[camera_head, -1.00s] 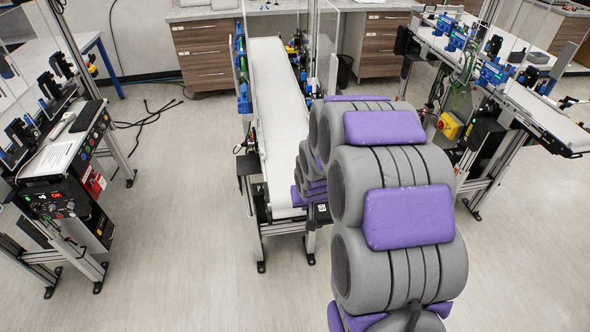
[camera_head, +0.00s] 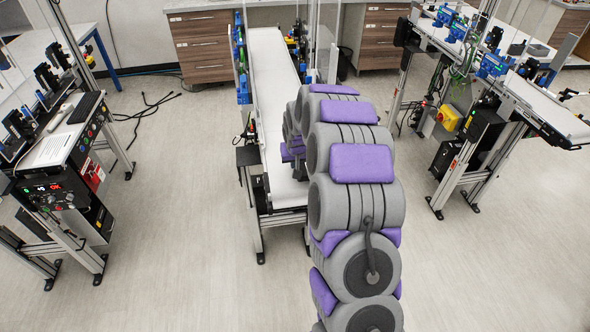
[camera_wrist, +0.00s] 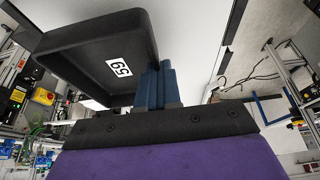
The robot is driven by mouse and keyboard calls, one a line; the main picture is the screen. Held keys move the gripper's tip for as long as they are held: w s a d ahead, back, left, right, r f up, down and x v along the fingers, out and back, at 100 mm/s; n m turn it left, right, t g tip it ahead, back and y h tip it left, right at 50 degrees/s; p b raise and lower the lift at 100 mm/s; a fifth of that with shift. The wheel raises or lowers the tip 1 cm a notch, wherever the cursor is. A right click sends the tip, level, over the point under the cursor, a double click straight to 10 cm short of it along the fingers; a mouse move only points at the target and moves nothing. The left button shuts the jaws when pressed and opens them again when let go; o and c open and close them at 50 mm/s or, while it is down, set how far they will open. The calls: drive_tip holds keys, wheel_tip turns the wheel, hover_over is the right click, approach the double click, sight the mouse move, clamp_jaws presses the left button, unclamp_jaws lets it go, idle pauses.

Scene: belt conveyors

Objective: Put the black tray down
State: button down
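The black tray (camera_wrist: 88,42) shows in the upper left of the wrist view, with a white label reading 59 on it. My gripper (camera_wrist: 155,86) has blue fingers close together at the tray's near right corner, and they appear shut on its wall. The tray looks tilted in this view, with a white surface behind it. I cannot tell whether the tray touches that surface.
A conveyor station with a keyboard and control box (camera_head: 55,190) stands at the left. Another conveyor (camera_head: 545,112) stands at the right. Drawer cabinets (camera_head: 205,48) line the back. Black cables (camera_head: 150,108) lie on the floor at the left. Open floor lies on both sides of the middle conveyor.

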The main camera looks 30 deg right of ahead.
drive_tip(key=f, duration=0.3)
drive_tip(key=shift+d+f, duration=0.25)
drive_tip(key=shift+f, duration=0.1)
drive_tip(key=c, duration=1.3)
unclamp_jaws()
drive_tip(key=shift+a, duration=0.1)
drive_tip(key=shift+c, duration=0.2)
drive_tip(key=shift+r, duration=0.2)
